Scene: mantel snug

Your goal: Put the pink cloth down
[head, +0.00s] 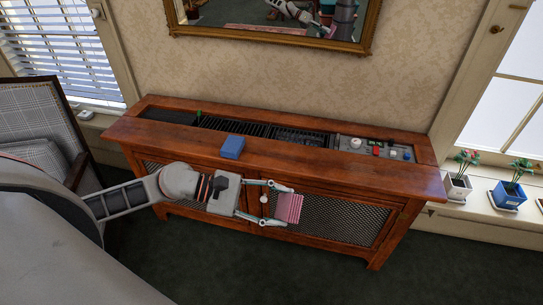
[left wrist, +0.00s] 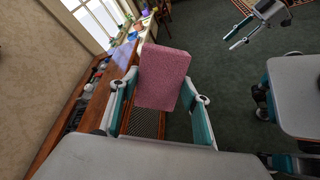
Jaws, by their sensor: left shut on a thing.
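The pink cloth (head: 289,208) is a small folded-looking rectangle with paler stripes in the head view. It shows as a flat pink panel in the left wrist view (left wrist: 163,77). My left gripper (head: 279,205) is shut on it, with a finger at either side. In the head view the cloth overlaps the mesh front of the wooden cabinet (head: 330,180); its exact gap from the cabinet is unclear. My right gripper (left wrist: 236,24) is open and empty over the dark floor in the left wrist view. It is outside the head view.
A blue box (head: 232,147) sits on the cabinet's front ledge, with bare wood to its right. Small items (head: 375,148) stand at the back right of the top. Potted plants (head: 514,185) line the right windowsill. A chair (head: 40,125) stands left.

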